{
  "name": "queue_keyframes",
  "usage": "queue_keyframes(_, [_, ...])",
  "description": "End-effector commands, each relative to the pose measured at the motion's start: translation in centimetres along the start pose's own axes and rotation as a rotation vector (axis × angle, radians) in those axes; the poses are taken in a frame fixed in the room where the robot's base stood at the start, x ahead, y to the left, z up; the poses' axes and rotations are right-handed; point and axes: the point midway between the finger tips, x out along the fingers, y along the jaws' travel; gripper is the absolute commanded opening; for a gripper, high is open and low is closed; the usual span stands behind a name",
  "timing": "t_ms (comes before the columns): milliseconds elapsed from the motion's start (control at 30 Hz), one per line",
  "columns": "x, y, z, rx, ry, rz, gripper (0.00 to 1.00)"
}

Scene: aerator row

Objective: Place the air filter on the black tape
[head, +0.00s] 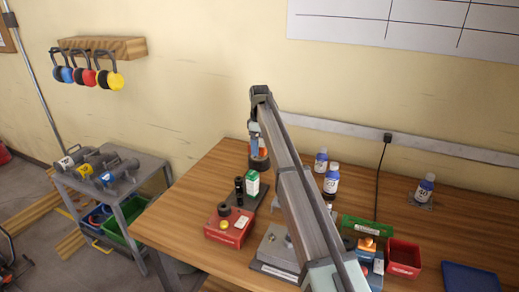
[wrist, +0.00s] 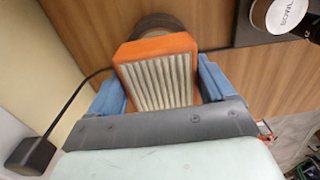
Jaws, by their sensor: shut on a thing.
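The air filter is an orange frame with pale pleats. In the wrist view the air filter (wrist: 158,80) sits between the two blue fingers of my gripper (wrist: 160,95), which is shut on it. The black tape (wrist: 150,22) is a dark round roll just beyond the filter's far edge, partly hidden by it. In the head view my gripper (head: 255,140) is near the table's back edge, with the orange filter (head: 260,150) at its tips. The black tape (head: 259,164) shows directly below the filter. I cannot tell whether they touch.
A green-and-white carton (head: 252,184) and a red box (head: 229,228) stand in front of the tape. Blue-capped bottles (head: 331,180), a red bin (head: 403,258) and a blue tray (head: 470,278) are to the right. Bare wood (head: 197,193) lies left of the carton.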

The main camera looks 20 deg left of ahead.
Motion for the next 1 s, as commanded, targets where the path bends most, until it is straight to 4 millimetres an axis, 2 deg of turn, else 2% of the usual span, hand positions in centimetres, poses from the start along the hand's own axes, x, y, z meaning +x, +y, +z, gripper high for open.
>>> queue_keyframes(167, [2.1, 0.0, 0.0, 0.000, 0.000, 0.000, 0.52])
queue_keyframes(567, [2.5, 0.0, 0.0, 0.000, 0.000, 0.000, 0.52])
queue_keyframes(600, [2.5, 0.0, 0.0, 0.000, 0.000, 0.000, 0.85])
queue_keyframes(767, [2.5, 0.0, 0.0, 0.000, 0.000, 0.000, 1.00])
queue_keyframes(1000, [2.4, 0.0, 0.0, 0.000, 0.000, 0.000, 1.00])
